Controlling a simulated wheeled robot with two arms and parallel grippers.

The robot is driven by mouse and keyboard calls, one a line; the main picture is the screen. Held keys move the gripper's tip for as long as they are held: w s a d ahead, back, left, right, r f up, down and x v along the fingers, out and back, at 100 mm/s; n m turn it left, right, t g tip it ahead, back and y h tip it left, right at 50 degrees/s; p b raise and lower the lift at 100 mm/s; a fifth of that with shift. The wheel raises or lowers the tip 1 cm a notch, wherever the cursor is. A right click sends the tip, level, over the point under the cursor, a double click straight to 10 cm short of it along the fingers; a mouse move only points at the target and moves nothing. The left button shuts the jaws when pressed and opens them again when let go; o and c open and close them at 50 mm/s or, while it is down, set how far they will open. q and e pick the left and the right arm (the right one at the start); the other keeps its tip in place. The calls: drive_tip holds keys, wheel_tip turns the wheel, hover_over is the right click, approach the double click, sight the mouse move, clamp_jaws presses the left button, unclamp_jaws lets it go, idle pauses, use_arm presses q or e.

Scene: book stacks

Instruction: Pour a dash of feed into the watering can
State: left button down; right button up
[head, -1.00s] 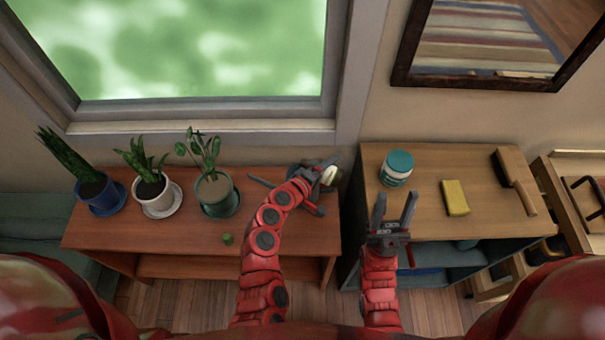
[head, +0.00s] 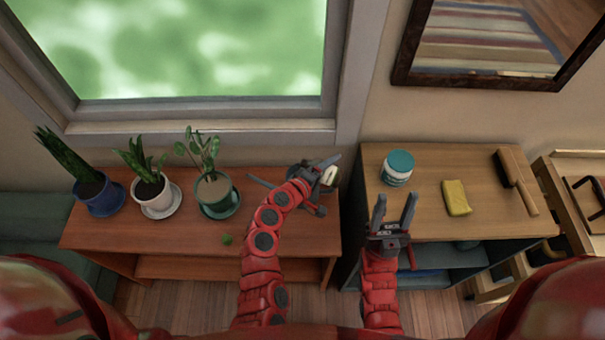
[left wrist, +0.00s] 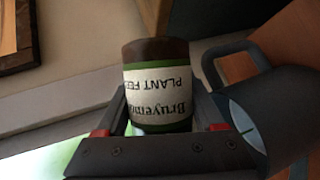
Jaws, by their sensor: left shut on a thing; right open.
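The plant feed bottle (left wrist: 158,82), brown with a green and white label, is between the fingers of my left gripper (left wrist: 160,122) in the left wrist view. My left gripper is shut on it. In the head view the bottle (head: 331,175) shows as a small pale shape beyond my left gripper (head: 320,184), at the right end of the red-brown table. The dark grey watering can (head: 262,182) is mostly hidden behind my left arm; its body (left wrist: 278,108) is beside the bottle in the wrist view. The bottle's mouth and any flow are hidden. My right gripper (head: 394,208) is open and empty.
Three potted plants (head: 100,195) stand left on the table, with a small green cap-like piece (head: 227,239) near its front edge. The right cabinet top holds a teal-lidded jar (head: 397,168), yellow sponge (head: 456,198) and brush (head: 515,180). A window is behind.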

use_arm(q)
drive_tip(key=shift+r, duration=0.2)
idle(1.2)
